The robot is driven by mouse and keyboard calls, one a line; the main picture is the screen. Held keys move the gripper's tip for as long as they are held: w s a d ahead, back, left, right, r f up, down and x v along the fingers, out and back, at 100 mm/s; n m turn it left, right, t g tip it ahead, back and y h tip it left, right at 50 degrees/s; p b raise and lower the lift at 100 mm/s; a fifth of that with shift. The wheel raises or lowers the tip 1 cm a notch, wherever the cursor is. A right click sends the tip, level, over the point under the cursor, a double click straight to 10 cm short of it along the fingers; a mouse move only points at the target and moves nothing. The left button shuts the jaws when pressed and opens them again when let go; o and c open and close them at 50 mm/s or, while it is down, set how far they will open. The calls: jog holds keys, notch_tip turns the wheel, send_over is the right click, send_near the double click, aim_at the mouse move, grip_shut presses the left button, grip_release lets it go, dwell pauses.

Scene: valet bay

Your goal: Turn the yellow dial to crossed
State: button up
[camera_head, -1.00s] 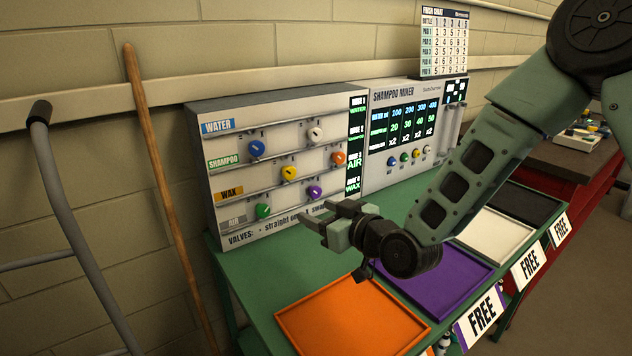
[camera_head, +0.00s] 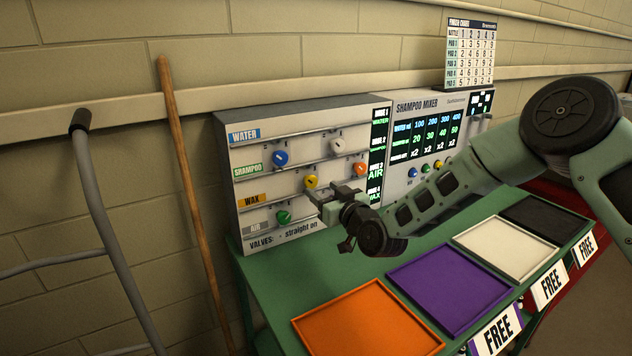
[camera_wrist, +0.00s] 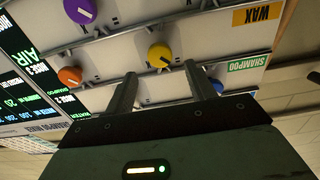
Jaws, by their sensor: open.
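The yellow dial (camera_head: 311,182) is on the front of the white valve panel (camera_head: 240,212), between the shampoo and wax rows. In the wrist view my gripper's two fingers (camera_wrist: 160,82) reach toward the panel. The purple dial is hidden behind my gripper in the head view but shows in the wrist view (camera_wrist: 80,10).
Close neighbours are the blue dial (camera_head: 280,158), white dial (camera_head: 337,146), orange dial (camera_head: 360,169) and green dial (camera_head: 283,217). Orange (camera_head: 300,328) and purple (camera_head: 400,281) trays lie on the green bench below. A shampoo mixer (camera_head: 415,105) stands to the right.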

aim_at(312, 182)
jog(key=shift+p+x, duration=0.3)
jog(key=shift+x, duration=1.95)
jog(key=c, duration=0.9)
